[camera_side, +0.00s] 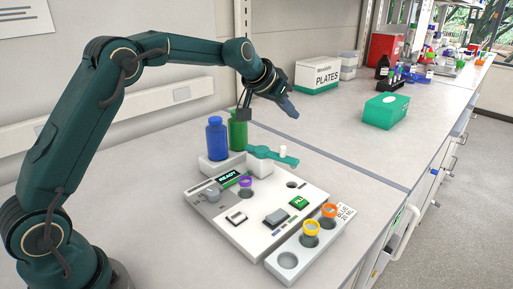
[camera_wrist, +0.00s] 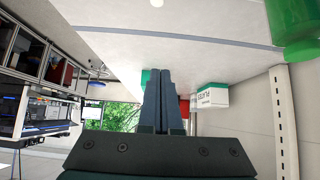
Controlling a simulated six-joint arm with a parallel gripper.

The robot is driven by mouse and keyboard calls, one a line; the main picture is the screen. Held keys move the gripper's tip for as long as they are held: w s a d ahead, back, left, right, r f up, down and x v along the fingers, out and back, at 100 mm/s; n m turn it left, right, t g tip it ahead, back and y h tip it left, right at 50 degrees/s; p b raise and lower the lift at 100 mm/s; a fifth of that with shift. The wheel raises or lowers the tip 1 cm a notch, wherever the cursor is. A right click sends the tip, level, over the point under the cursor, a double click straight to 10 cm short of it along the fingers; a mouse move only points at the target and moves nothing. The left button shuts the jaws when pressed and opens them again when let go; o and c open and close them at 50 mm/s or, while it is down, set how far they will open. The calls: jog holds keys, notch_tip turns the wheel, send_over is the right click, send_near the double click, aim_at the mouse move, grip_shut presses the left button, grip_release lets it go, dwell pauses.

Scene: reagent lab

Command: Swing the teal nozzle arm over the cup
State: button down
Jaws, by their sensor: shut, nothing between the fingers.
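The teal nozzle arm (camera_side: 272,155) lies over the back of the white dispenser, pointing right, with a white nozzle piece (camera_side: 283,151) near its end. A purple-rimmed cup (camera_side: 245,182) sits in the dispenser's deck, to the front left of the nozzle arm; the arm is not above it. A yellow-rimmed cup (camera_side: 310,228) and an orange-rimmed cup (camera_side: 329,210) stand in the side rack. My gripper (camera_side: 293,113) is shut and empty, in the air above and behind the nozzle arm, apart from it. Its closed fingers show in the wrist view (camera_wrist: 161,73).
A blue bottle (camera_side: 216,140) and a green bottle (camera_side: 238,130) stand behind the dispenser at left. The panel has a READY display (camera_side: 228,177), a knob and a green button (camera_side: 298,203). A green box (camera_side: 386,110) and PLATES box (camera_side: 317,75) stand farther back, with clear bench between.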

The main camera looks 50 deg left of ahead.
aim_at(281, 148)
jog(key=shift+r, duration=0.45)
jog(key=c, duration=1.5)
grip_release()
jog(key=shift+c, duration=0.2)
jog(key=o, duration=0.5)
jog(key=shift+o, duration=1.1)
jog(key=shift+w+a+f+n+t+y, duration=0.25)
jog(key=shift+w+a+t+y, duration=0.1)
jog(key=shift+a+t, duration=0.2)
jog(key=shift+w+a+f+n+t+y, duration=0.1)
jog(key=shift+w+a+n+t+y, duration=0.2)
jog(key=shift+a+t, duration=0.2)
jog(key=s+d+f, duration=0.1)
jog(key=s+f, duration=0.1)
jog(key=s, duration=0.1)
jog(key=s+d+f+t+h, duration=0.1)
jog(key=s+f, duration=0.1)
jog(key=s, duration=0.1)
jog(key=s+d+f+m+t, duration=0.1)
jog(key=s+f, duration=0.1)
jog(key=shift+s+d+f, duration=0.1)
jog(key=shift+s+f, duration=0.3)
jog(key=shift+f, duration=0.15)
jog(key=shift+x, duration=2.45)
